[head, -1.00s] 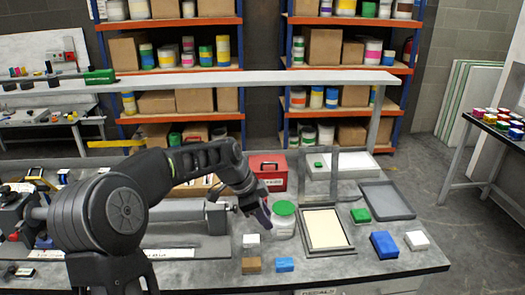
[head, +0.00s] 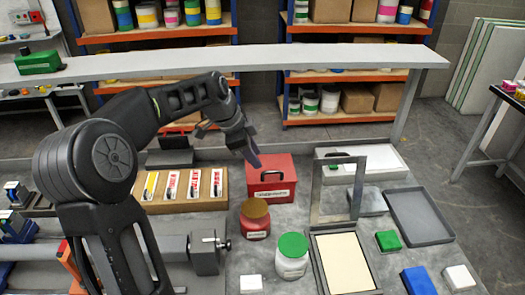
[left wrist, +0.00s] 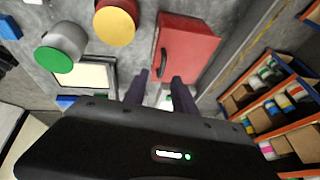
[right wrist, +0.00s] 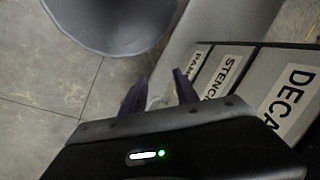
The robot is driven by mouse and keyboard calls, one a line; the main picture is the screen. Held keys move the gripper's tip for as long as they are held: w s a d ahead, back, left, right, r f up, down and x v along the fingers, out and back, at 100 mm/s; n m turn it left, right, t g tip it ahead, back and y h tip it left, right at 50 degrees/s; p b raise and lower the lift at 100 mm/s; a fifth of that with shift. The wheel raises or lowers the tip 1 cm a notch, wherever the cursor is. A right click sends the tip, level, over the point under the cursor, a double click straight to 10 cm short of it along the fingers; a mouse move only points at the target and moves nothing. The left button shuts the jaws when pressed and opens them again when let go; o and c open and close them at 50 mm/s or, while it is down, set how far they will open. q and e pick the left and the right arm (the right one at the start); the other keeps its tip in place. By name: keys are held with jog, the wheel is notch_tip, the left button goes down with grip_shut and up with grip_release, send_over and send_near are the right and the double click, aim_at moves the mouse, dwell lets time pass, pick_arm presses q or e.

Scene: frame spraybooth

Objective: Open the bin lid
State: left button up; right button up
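A red box with a black handle on its lid (head: 271,180) stands on the bench and looks like the bin; its label is too small to read. Its lid is shut. It also shows in the left wrist view (left wrist: 190,48), just beyond the fingertips. My left gripper (head: 251,156) hangs at the box's upper left edge in the head view. In the left wrist view (left wrist: 159,78) its two dark fingers are apart with nothing between them; contact with the box cannot be told. My right gripper (right wrist: 160,85) has its fingers apart and empty, near the labelled drawers (right wrist: 225,72).
A brown-lidded red jar (head: 256,222) and a green-lidded white jar (head: 292,258) stand in front of the box. An upright grey frame (head: 338,190) is at its right. A wooden tray with labelled cards (head: 184,205) lies left. A raised shelf (head: 300,60) runs behind.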

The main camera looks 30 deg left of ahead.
aim_at(264, 173)
pick_arm(q)
jog(key=shift+w+x, duration=0.15)
jog(key=shift+x, duration=1.8)
jog(key=shift+w+x, duration=0.1)
jog(key=shift+x, duration=1.85)
jog(key=shift+a+r, duration=0.1)
jog(key=shift+a, duration=0.1)
grip_shut()
